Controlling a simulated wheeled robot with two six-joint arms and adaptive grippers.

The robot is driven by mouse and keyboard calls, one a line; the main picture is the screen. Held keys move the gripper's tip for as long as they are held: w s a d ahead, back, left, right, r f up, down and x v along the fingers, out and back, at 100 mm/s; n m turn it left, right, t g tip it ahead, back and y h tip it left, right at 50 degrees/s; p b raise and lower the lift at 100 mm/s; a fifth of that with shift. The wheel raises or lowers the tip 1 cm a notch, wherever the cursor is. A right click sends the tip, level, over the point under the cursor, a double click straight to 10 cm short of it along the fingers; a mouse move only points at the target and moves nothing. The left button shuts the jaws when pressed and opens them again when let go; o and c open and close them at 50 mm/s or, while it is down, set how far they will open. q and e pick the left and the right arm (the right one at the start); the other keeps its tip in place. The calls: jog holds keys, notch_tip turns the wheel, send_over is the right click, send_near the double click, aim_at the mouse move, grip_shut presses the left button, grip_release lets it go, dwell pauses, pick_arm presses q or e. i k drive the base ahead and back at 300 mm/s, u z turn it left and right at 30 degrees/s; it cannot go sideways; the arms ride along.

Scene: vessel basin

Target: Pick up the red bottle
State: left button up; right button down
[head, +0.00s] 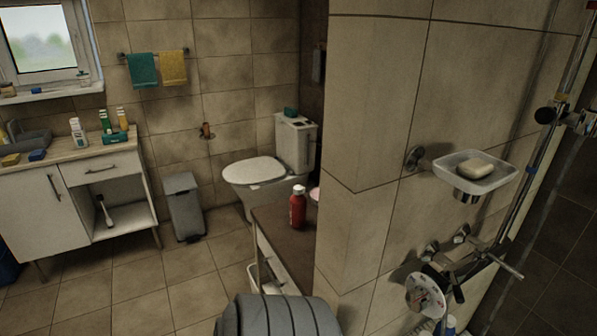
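The red bottle (298,208) stands upright on a narrow brown-topped cabinet (285,238) near the middle of the head view. It has a light cap and a pale mark on its front. It stands close to the edge of the tiled wall. Nothing holds it. Neither of my grippers shows in this view.
A tiled wall corner (345,170) hides the right side of the cabinet. A pinkish thing, partly hidden, is behind the bottle. A toilet (255,172) and grey bin (183,208) stand beyond. The tiled floor (150,285) at left is clear. A soap dish (476,172) juts out at right.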

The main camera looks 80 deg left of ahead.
aim_at(297, 200)
jog(key=k, duration=0.95)
jog(key=u, duration=1.1)
jog(key=i, duration=0.25)
jog(key=u, duration=0.05)
